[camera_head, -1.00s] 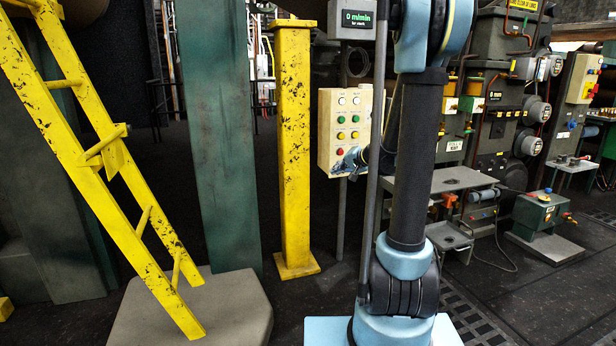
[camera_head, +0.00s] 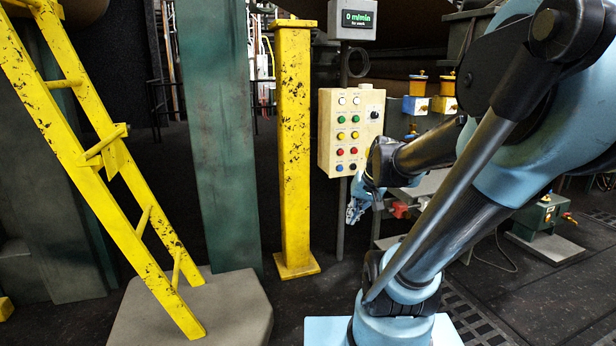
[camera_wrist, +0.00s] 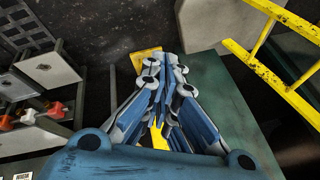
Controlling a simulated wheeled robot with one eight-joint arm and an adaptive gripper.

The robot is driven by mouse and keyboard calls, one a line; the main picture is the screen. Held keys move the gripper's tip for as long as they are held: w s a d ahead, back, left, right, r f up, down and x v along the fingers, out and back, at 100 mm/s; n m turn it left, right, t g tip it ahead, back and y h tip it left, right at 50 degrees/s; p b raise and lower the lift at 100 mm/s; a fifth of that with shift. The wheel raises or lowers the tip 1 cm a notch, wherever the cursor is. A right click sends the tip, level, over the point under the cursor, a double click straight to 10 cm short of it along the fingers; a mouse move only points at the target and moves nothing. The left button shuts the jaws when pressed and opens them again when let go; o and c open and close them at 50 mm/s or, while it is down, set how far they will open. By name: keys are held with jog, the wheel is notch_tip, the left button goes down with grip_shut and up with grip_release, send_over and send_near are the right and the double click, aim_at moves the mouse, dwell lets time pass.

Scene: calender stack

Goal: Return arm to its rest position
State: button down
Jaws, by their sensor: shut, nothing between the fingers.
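My gripper (camera_head: 354,210) is shut and empty in the head view. It hangs low in front of the thin grey post, just below the button panel (camera_head: 350,131). The panel is a cream box with rows of coloured buttons and a black knob; no finger touches a button. My arm is folded across the right half of that view, with its elbow at the upper right. In the wrist view the blue and grey fingers (camera_wrist: 163,105) lie together, with a bit of yellow showing between their links.
A yellow post (camera_head: 294,150) and a green column (camera_head: 218,140) stand left of the panel. A yellow ladder (camera_head: 95,160) leans at the left, also visible in the wrist view (camera_wrist: 262,45). A small green machine (camera_head: 540,215) stands at the right. Dark floor lies between.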

jog(key=s+d+f+g+h, duration=0.1)
jog(key=s+d+f, duration=0.1)
jog(key=s, duration=0.4)
jog(key=s+d+f+n+g+h, duration=0.1)
jog(key=s+d+f+h, duration=0.1)
jog(key=s, duration=0.4)
jog(key=shift+s+d+f, duration=0.4)
jog(key=shift+d+f, duration=0.15)
jog(key=shift+d, duration=0.1)
jog(key=shift+w+f, duration=0.2)
jog(key=shift+w, duration=0.3)
